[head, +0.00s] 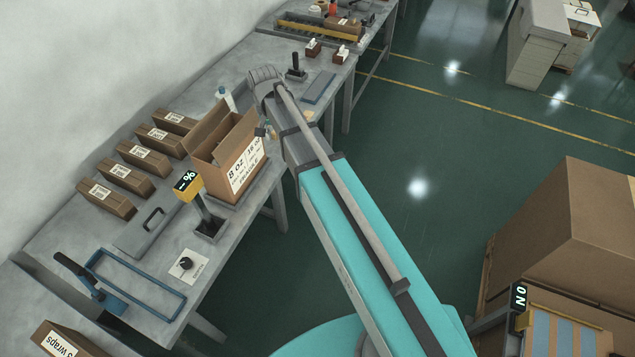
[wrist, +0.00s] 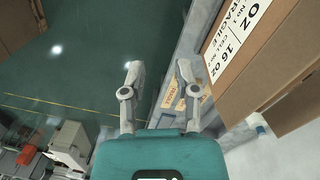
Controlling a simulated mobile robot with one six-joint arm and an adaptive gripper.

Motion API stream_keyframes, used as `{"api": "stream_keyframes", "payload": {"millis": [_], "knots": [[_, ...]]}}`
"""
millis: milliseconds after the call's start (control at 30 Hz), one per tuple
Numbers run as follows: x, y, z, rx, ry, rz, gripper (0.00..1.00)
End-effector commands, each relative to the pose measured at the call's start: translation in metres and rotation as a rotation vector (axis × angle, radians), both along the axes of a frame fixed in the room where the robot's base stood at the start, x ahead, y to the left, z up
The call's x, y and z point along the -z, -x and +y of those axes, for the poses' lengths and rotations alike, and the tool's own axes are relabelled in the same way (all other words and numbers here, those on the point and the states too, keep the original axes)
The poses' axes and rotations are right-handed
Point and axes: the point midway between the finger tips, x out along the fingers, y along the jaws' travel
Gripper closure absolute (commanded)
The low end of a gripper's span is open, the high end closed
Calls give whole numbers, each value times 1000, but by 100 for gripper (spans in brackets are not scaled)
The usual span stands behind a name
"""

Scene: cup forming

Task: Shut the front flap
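An open cardboard box (head: 228,182) stands on the grey workbench in the head view, with a white printed label on the side facing me. A tall flap (head: 207,127) stands up at its back left. I cannot tell clearly which edge is the front flap. In the wrist view the box (wrist: 287,92) fills the right side, its label close to my gripper. My gripper (wrist: 158,75) is open, with its two fingers apart and nothing visible held between them. In the head view my arm largely hides the gripper, which is beside the box's right side.
Several flat brown cartons (head: 142,158) lie in a row along the wall side of the workbench (head: 65,215). A yellow display (head: 187,185) stands just left of the box. A blue frame tool (head: 135,285) lies nearer. Large cartons (head: 565,235) stand at right across open green floor.

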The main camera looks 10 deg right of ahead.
Motion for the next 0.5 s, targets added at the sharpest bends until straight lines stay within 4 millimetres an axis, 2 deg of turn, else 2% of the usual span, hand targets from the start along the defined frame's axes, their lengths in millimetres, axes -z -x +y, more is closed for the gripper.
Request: {"api": "stream_keyframes", "payload": {"millis": [33, 500], "knots": [[7, 8, -6, -10, -2, 0, 60], [37, 52, -43, -116, -21, -7, 60]]}}
